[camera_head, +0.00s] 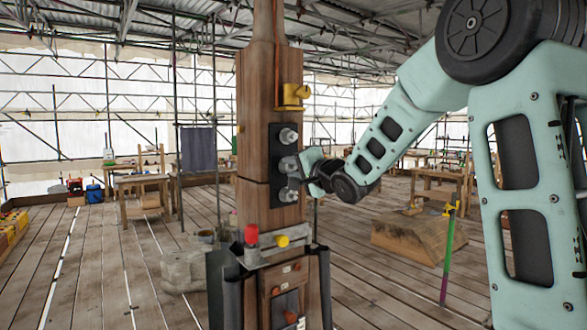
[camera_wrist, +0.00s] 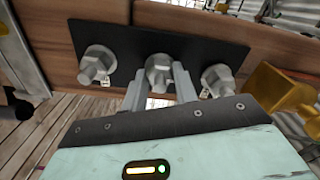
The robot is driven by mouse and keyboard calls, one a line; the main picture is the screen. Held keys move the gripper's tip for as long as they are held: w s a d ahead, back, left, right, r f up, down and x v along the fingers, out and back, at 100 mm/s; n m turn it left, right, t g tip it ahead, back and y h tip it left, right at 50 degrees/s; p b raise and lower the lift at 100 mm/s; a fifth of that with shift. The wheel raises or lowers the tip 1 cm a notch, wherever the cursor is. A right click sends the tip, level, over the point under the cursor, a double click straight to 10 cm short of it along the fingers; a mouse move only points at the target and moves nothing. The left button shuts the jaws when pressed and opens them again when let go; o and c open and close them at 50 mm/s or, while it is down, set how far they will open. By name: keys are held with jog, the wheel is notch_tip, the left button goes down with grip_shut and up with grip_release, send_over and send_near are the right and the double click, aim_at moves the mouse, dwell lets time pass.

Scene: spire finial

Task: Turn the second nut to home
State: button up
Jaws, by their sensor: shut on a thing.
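In the wrist view there is a left nut (camera_wrist: 98,60), a middle nut (camera_wrist: 158,66) and a right nut (camera_wrist: 218,77). My gripper (camera_wrist: 160,88) has its two fingers on either side of the middle nut and is shut on it. The fingers hide part of that nut's lower sides. In the head view, my gripper (camera_head: 304,167) reaches the middle nut (camera_head: 288,164) from the right, between the upper nut (camera_head: 288,137) and the lower nut (camera_head: 288,195).
A yellow clamp (camera_head: 291,97) sits on the post above the plate and shows close to the right nut in the wrist view (camera_wrist: 283,95). Below, a grey bracket (camera_head: 270,254) holds a red knob (camera_head: 251,234) and a yellow knob (camera_head: 282,241). Workbenches stand behind.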

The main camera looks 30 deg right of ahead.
jog(key=o, duration=1)
jog(key=shift+c, duration=0.2)
jog(key=s+b, duration=0.2)
jog(key=s, duration=1.5)
jog(key=shift+s+d, duration=0.2)
jog(key=shift+d, duration=0.1)
jog(key=shift+f, duration=0.15)
